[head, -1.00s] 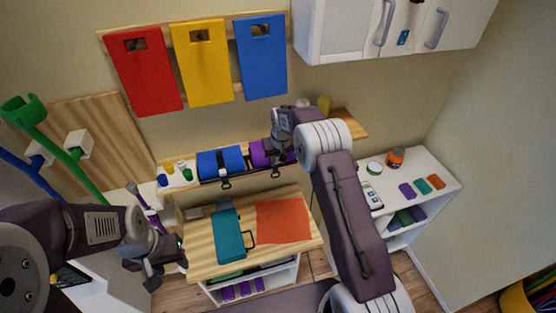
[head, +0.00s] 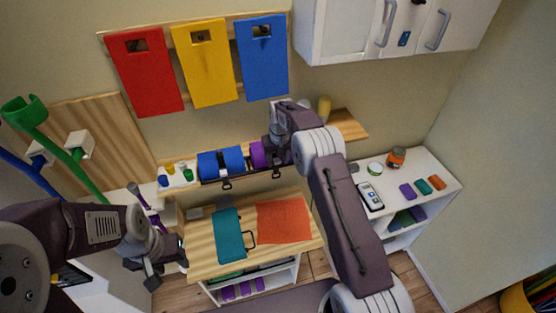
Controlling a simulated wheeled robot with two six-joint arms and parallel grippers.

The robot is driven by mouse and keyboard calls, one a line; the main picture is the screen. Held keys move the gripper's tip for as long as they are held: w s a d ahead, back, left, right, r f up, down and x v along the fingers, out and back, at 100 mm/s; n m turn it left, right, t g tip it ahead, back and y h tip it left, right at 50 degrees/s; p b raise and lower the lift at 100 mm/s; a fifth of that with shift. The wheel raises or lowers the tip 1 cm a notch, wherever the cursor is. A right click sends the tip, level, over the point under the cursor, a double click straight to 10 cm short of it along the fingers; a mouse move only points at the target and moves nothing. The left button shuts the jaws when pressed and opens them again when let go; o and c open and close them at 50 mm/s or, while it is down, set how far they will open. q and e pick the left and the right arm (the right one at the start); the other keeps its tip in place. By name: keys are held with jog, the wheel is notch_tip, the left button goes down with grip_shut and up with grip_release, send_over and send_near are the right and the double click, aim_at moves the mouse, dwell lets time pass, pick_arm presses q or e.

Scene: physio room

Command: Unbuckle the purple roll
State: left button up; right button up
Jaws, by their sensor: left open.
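The purple roll (head: 257,154) lies on the wall shelf, just right of the blue roll (head: 222,162). Most of the purple roll and its strap is hidden behind my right gripper (head: 275,163) and wrist. My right gripper is at the roll's front; its fingers are too small and covered to tell whether they are open or touching the buckle. A dark buckle loop (head: 276,174) hangs below the roll. My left gripper (head: 164,274) is open and empty, low at the left, beside the wooden table.
The wooden table (head: 203,252) below holds a teal clipboard-like item (head: 229,234) and an orange mat (head: 283,220). Small bottles (head: 175,176) stand at the shelf's left end. A white side shelf (head: 436,170) stands at the right. Red, yellow and blue boards hang above.

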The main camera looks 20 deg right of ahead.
jog(key=shift+r, duration=0.25)
notch_tip(320, 180, up, 8)
jog(key=s+b, duration=0.1)
jog(key=b, duration=0.2)
jog(key=shift+s+r, duration=0.15)
jog(key=shift+r, duration=0.1)
